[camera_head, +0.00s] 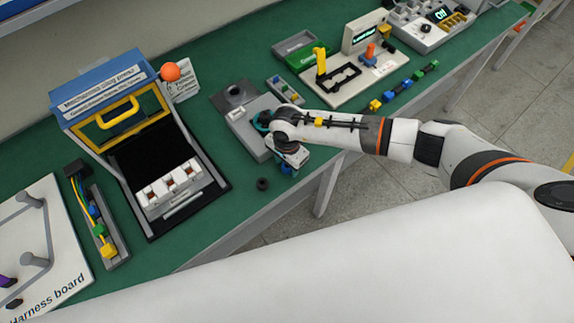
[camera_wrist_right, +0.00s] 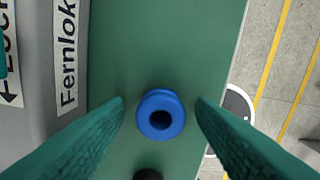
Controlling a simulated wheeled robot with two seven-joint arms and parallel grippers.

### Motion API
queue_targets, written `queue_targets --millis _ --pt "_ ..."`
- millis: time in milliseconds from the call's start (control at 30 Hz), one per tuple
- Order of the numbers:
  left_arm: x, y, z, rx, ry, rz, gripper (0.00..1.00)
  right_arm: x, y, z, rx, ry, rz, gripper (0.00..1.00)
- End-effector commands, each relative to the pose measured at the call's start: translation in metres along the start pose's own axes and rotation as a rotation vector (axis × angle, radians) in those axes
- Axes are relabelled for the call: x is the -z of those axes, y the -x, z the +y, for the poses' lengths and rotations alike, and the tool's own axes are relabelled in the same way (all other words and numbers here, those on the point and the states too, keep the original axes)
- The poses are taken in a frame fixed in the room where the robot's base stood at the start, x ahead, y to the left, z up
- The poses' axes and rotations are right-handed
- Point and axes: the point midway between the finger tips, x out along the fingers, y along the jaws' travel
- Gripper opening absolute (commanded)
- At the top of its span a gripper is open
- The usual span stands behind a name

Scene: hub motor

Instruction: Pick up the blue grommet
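The blue grommet (camera_wrist_right: 160,114) shows in the right wrist view as a round ring with a dark centre hole, on the green table top. My right gripper (camera_wrist_right: 160,104) is open, with one teal finger on each side of the grommet and green surface visible between each finger and it. In the head view my right gripper (camera_head: 288,167) hangs over the table's front edge area, beside the grey box. The grommet cannot be made out clearly there, behind or under the gripper. My left gripper is out of view.
A black grommet (camera_head: 262,184) lies on the table close by. A grey box (camera_head: 243,122) stands left of the gripper, and its "Fernlok" label (camera_wrist_right: 67,50) shows in the wrist view. A black-lined tray with white parts (camera_head: 172,188) is further left. The table edge is near.

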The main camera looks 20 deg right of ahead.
Motion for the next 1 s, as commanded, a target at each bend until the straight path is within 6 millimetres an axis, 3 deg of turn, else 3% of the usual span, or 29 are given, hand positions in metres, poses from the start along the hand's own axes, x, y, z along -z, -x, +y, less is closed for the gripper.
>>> queue_targets --millis 33,233,267,567,1000 --pt "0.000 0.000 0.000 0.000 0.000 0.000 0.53 0.000 0.000 0.000 0.000 0.000 0.000 0.42" --pt "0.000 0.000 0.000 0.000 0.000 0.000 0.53 0.000 0.000 0.000 0.000 0.000 0.000 0.09" --pt "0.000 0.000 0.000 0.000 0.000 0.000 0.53 0.000 0.000 0.000 0.000 0.000 0.000 0.07" --pt "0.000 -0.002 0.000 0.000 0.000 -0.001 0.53 -0.001 0.006 0.001 -0.002 0.001 -0.001 0.07" --pt "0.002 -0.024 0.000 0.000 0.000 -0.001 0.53 -0.001 0.084 0.001 -0.004 0.001 -0.002 0.07"
